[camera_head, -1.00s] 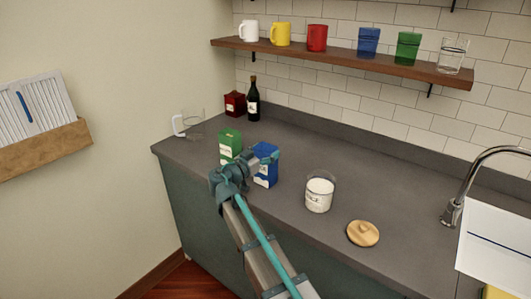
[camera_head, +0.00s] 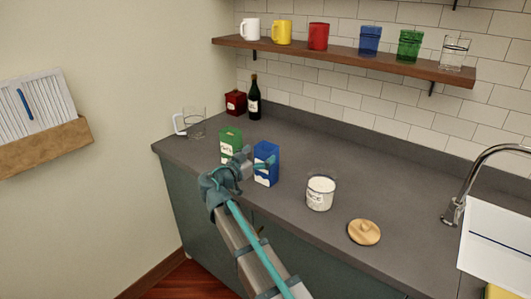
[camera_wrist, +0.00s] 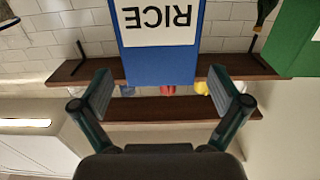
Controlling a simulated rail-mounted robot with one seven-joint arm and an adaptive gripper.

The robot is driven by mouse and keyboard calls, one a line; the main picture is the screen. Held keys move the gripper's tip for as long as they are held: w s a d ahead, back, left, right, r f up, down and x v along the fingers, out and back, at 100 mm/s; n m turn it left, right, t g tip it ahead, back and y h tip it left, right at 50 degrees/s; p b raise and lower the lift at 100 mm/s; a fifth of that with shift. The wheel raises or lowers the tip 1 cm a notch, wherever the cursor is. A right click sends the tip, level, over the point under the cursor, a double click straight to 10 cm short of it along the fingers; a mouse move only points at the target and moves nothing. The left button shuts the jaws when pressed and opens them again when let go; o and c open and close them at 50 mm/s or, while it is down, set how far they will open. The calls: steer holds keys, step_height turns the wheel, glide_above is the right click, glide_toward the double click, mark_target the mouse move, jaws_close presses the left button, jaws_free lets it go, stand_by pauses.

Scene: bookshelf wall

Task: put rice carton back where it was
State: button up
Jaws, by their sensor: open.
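The rice carton (camera_head: 266,165) is a blue box standing upright on the counter. In the wrist view its front (camera_wrist: 160,62) fills the upper middle, with the word RICE upside down. My gripper (camera_head: 252,163) is at the carton's near left side in the head view. In the wrist view my gripper (camera_wrist: 160,80) is open, with one finger to each side of the carton's line and the carton just ahead. I cannot tell whether a finger touches it. A green carton (camera_head: 230,142) stands to the left of the rice carton, partly hidden by my gripper.
A glass jar with white contents (camera_head: 320,193) and a round wooden lid (camera_head: 364,232) are to the right. A dark bottle (camera_head: 253,100), a red canister (camera_head: 235,103) and a clear pitcher (camera_head: 195,123) stand behind. A wall shelf (camera_head: 340,60) holds mugs and glasses. The counter (camera_head: 370,175) between jar and faucet is clear.

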steer(key=b+v, duration=0.1)
steer(key=v, duration=0.7)
